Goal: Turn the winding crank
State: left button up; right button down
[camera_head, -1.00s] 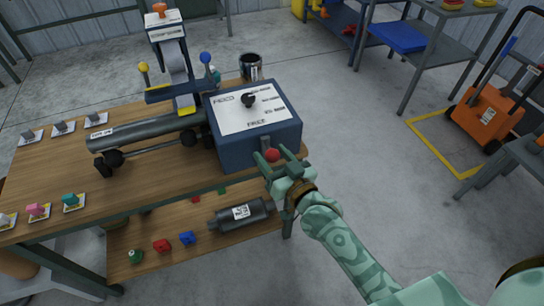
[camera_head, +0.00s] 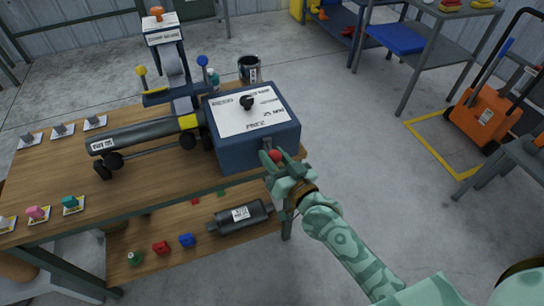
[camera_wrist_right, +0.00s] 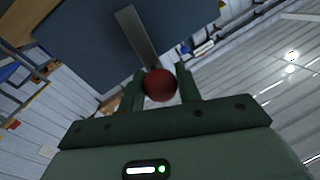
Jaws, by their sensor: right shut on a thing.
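The winding crank shows as a round red knob (camera_head: 275,155) at the front right corner of a dark blue box (camera_head: 245,150) on the workbench. My right gripper (camera_head: 277,162) is shut on this knob, with a green finger at either side. In the right wrist view the red knob (camera_wrist_right: 160,85) sits between the fingers, and a grey crank arm (camera_wrist_right: 138,35) runs from it up across the box's dark face. In the head view the crank arm is mostly hidden. My left gripper is not in view.
A dark tube (camera_head: 145,134) lies left of the box on the wooden bench (camera_head: 45,180). A grey upright with a label (camera_head: 165,36) stands behind it. A muffler (camera_head: 240,216) lies on the lower shelf. Open floor (camera_head: 370,180) lies to the right.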

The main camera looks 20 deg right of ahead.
jog(key=m, duration=0.1)
jog(key=d+m, duration=0.1)
jog(key=shift+d+f+m+t, duration=0.15)
jog(key=shift+d+m+t, duration=0.1)
jog(key=shift+m+t, duration=0.05)
pick_arm(q)
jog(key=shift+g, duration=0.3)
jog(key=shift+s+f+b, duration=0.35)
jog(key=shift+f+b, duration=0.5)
jog(key=shift+b, duration=0.1)
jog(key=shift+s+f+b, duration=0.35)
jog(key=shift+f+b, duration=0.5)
jog(key=shift+b, duration=0.1)
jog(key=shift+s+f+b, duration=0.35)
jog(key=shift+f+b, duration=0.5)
jog(key=shift+b, duration=0.1)
pick_arm(e)
jog(key=d+f+m+h, duration=0.2)
jog(key=f+m, duration=0.2)
jog(key=m, duration=0.6)
jog(key=d+f+m+t+h, duration=0.1)
jog(key=f+m, duration=0.3)
jog(key=m, duration=0.6)
jog(key=shift+d+f+m+t+h, duration=0.3)
jog(key=shift+d+m+h, duration=0.15)
jog(key=shift+h, duration=0.35)
jog(key=shift+w, duration=0.1)
jog(key=c, duration=1)
grip_release()
